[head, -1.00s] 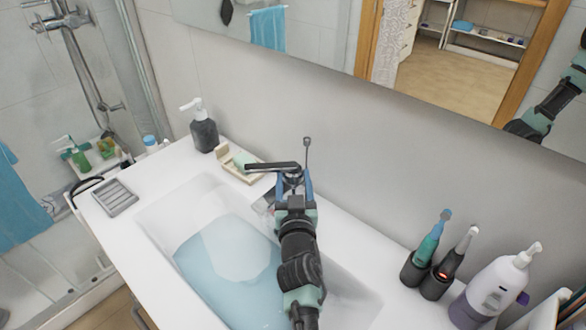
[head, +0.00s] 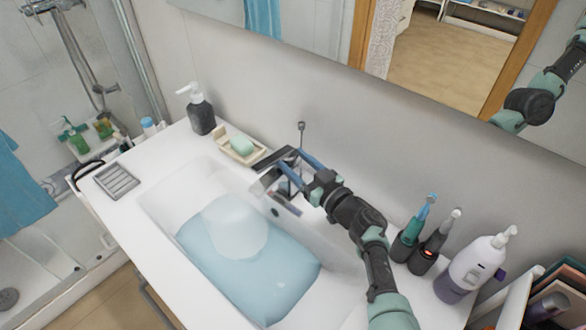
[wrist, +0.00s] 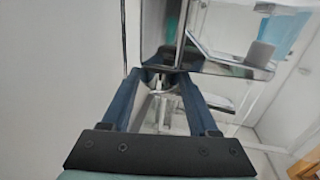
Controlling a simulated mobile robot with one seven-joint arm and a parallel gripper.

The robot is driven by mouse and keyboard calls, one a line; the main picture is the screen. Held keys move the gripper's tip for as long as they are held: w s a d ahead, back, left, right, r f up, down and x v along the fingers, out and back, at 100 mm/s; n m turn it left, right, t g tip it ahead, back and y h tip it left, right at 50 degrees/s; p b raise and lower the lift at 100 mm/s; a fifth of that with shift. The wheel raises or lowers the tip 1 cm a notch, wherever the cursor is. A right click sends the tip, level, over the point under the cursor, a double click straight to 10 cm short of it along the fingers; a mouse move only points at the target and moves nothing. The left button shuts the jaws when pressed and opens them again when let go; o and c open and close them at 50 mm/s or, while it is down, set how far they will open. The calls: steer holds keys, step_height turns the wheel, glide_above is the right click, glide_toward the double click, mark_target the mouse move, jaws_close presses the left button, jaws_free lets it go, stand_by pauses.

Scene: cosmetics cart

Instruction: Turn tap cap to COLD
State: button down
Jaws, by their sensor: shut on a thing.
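The chrome tap stands at the back edge of the white sink (head: 155,205). Its dark tap cap (head: 281,154) has a flat lever pointing left and slightly toward the front, above the spout (head: 266,184). In the wrist view the tap cap (wrist: 168,60) lies between my fingertips and its lever reaches right. My gripper (head: 293,162) comes in from the right, its two blue fingers on either side of the cap, shut on it. It also shows in the wrist view (wrist: 160,78). I cannot read any COLD mark.
A soap dish (head: 243,153) with green soap and a dark pump bottle (head: 201,115) stand left of the tap. Two electric toothbrushes (head: 425,245) and a white bottle (head: 474,265) stand at the right. The wall and mirror (head: 300,45) are close behind.

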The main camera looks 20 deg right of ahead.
steer(key=shift+w+d+f+n+g+y+b, duration=0.15)
steer(key=shift+n+g+y+b, duration=0.4)
steer(key=shift+b, duration=1)
steer(key=shift+s+d+f+n+g+y+b, duration=0.2)
steer(key=shift+n+y+b, duration=0.45)
steer(key=shift+y+b, duration=0.65)
steer(key=shift+w+r+b, duration=0.1)
steer(key=shift+w+b, duration=0.1)
steer(key=shift+b, duration=0.5)
steer(key=shift+r+n+g+y+b, duration=0.3)
steer(key=shift+n+g+b, duration=0.15)
steer(key=shift+b, duration=0.2)
steer(key=shift+c, duration=0.8)
jaws_free()
steer(key=shift+a, duration=0.1)
